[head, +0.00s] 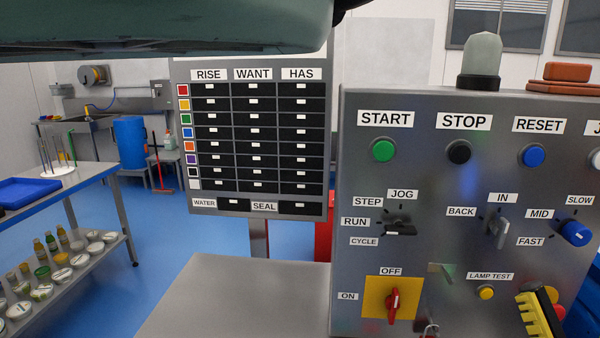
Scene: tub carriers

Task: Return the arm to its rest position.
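A large grey-green rounded shape, which looks like a link of my arm (160,28), spans the top left of the head view, close to the camera. A dark part shows at its right end. My gripper is not in view, so I cannot see whether it is open, shut or holding something.
A control panel (440,255) with buttons, selectors and a red rotary switch fills the right. A board (255,209) labelled RISE, WANT, HAS stands behind a grey metal surface (230,300). A shelved table (85,185) with jars is at left. Blue floor (165,235) is open between.

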